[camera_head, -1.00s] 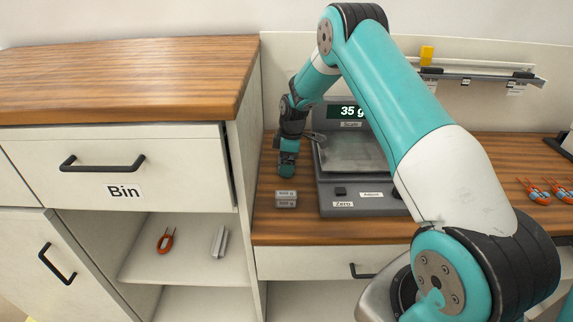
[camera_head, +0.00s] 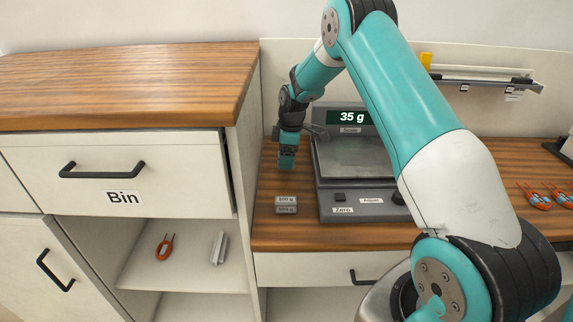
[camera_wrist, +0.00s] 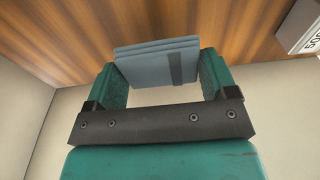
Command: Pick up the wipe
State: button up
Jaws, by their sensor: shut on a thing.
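The wipe (camera_wrist: 157,64) is a folded blue-grey cloth with a darker stripe near its right side. In the wrist view it sits between the two teal fingers of my gripper (camera_wrist: 165,78), which is shut on it. The wooden worktop shows behind the wipe. In the head view my gripper (camera_head: 287,160) points down over the worktop, left of the scale. I cannot make out the wipe clearly in that view.
The scale (camera_head: 333,198) reads 35 g, right of my gripper. Two stacked grey weights (camera_head: 286,205) stand in front; one also shows in the wrist view (camera_wrist: 300,28). The wooden-topped cabinet with a Bin drawer (camera_head: 190,175) rises at left. Red-handled tools (camera_head: 540,200) lie far right.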

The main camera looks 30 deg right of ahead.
notch_tip(320, 180, up, 16)
jog(key=shift+f, duration=0.1)
